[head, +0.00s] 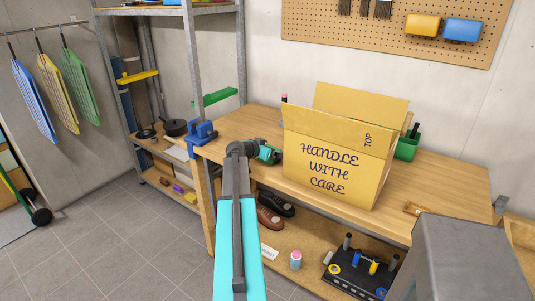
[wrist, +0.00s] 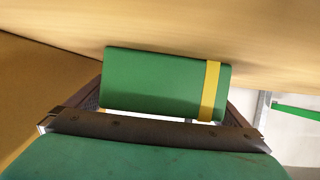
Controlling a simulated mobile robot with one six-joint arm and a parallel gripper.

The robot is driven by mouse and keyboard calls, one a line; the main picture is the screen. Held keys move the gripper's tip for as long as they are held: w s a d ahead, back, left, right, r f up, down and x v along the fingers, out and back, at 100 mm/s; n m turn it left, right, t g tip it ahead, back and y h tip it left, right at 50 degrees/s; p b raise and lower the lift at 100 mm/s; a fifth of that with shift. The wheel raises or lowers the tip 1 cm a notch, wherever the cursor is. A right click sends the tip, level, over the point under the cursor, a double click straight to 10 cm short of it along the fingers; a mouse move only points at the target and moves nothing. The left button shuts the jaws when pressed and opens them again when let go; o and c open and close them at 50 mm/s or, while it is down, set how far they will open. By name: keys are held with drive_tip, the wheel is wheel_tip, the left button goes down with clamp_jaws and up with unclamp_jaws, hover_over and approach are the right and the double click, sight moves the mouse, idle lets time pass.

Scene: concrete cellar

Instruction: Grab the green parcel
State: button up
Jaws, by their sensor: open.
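The green parcel (wrist: 155,80), a green block with a yellow band (wrist: 211,91) near its right end, shows in the wrist view. It lies against the wooden bench top (wrist: 230,30). My gripper (wrist: 167,92) is open, with one dark finger at each end of the parcel. Whether either finger touches it I cannot tell. In the head view my gripper (head: 266,152) is low over the workbench, just left of the big cardboard box. I cannot clearly tell the parcel from my gripper there.
The cardboard box (head: 335,155), marked "HANDLE WITH CARE", stands close right of my gripper. A blue vise (head: 202,134) is on the bench's left end. A green bin (head: 408,146) stands behind the box. Shoes (head: 275,206) lie on the lower shelf (head: 275,237).

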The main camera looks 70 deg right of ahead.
idle(0.4)
drive_tip(key=c, duration=1.2)
drive_tip(key=shift+r, duration=0.25)
drive_tip(key=shift+r+b, duration=1.05)
drive_tip(key=shift+r, duration=3.75)
